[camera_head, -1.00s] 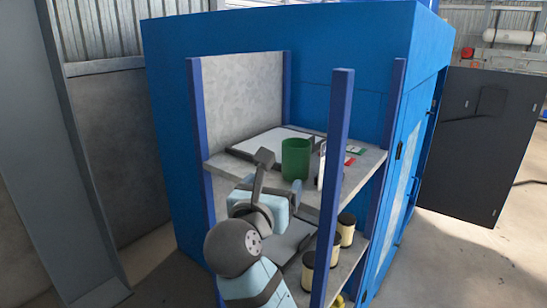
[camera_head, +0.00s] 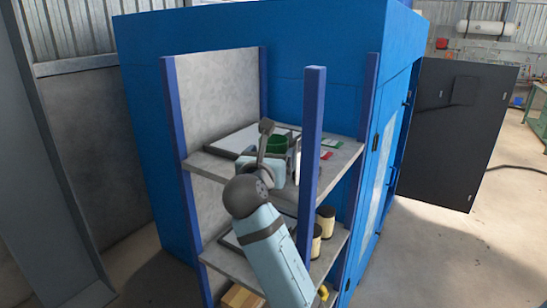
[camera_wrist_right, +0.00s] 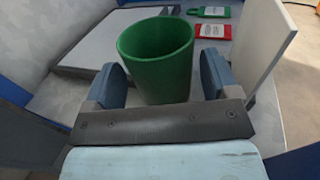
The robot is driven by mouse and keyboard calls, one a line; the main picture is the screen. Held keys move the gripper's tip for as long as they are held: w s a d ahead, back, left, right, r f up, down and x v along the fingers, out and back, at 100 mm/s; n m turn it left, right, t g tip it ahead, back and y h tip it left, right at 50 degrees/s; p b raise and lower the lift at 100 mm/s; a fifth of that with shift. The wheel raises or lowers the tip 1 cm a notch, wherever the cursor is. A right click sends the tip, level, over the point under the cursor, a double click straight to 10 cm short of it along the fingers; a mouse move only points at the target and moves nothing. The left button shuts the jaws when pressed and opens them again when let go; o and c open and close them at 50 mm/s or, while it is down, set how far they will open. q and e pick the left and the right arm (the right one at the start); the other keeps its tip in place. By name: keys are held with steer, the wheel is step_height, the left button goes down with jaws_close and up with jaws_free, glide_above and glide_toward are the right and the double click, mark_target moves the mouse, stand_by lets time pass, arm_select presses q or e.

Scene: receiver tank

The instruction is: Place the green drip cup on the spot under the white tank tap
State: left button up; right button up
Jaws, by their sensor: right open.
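The green drip cup (camera_head: 277,144) stands upright on the upper shelf of the blue-posted rack, partly hidden behind my right gripper. In the right wrist view the cup (camera_wrist_right: 158,60) is open-topped and lies ahead of and between the two fingers. My right gripper (camera_wrist_right: 162,82) is open, with a finger on each side of the cup; a gap shows at the left finger. In the head view my right gripper (camera_head: 277,146) is at shelf height. A white tank (camera_head: 485,28) is far off at the upper right; I cannot make out its tap. My left gripper is out of view.
A white upright panel (camera_wrist_right: 265,45) stands close to the right finger. Red (camera_wrist_right: 213,31) and green (camera_wrist_right: 210,11) tags and a pale flat board (camera_wrist_right: 100,45) lie on the shelf. A blue post (camera_head: 312,150) stands right of my arm. Cylindrical filters (camera_head: 325,222) sit on the lower shelf.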

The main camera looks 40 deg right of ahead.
mark_target(277, 143)
steer(key=shift+x, duration=1.2)
steer(key=shift+s, duration=0.1)
steer(key=c, duration=0.7)
steer(key=shift+c, duration=0.2)
